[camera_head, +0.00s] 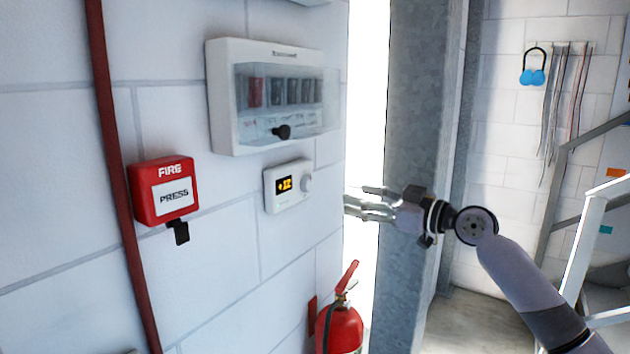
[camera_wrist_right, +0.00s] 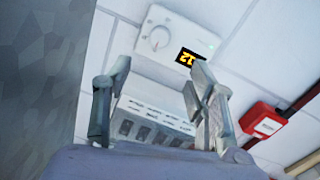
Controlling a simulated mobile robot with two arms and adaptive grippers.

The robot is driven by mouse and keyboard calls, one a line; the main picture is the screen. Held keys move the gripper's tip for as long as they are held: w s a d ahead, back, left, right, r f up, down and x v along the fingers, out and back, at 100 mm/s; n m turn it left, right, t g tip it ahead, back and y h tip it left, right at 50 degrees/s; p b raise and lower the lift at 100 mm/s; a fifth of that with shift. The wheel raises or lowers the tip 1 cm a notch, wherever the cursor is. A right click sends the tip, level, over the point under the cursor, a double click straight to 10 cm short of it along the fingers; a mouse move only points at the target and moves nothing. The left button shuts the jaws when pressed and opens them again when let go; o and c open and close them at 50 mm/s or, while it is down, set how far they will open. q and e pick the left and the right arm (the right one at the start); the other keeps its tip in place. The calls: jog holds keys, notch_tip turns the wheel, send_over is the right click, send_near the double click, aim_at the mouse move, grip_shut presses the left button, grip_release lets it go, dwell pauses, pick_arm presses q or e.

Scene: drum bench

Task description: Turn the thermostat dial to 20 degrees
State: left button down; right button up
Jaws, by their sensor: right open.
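The thermostat (camera_head: 284,204) is a white box on the white block wall. Its small dark display shows orange digits that look like 12. Its round dial (camera_head: 306,183) is on the right side of the box. In the right wrist view, the dial (camera_wrist_right: 159,37) and the display (camera_wrist_right: 190,57) appear turned over, beyond the fingertips. My right gripper (camera_head: 357,201) is open and empty, to the right of the thermostat and apart from the dial. It also shows in the right wrist view (camera_wrist_right: 160,72), with its two fingers spread. My left gripper is not in view.
A breaker box (camera_head: 222,95) hangs just above the thermostat. A red fire call point (camera_head: 165,190) is on the wall at left, beside a red pipe (camera_head: 117,180). A fire extinguisher (camera_head: 341,328) is below. A grey metal column (camera_head: 412,130) stands behind my right gripper.

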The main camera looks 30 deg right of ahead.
aim_at(310, 185)
jog(key=p+x, duration=0.6)
jog(key=x, duration=0.6)
jog(key=shift+r+p, duration=0.1)
jog(key=shift+p, duration=0.3)
jog(key=shift+w+a, duration=0.2)
jog(key=shift+w, duration=0.35)
jog(key=shift+c, duration=0.2)
jog(key=c, duration=1.1)
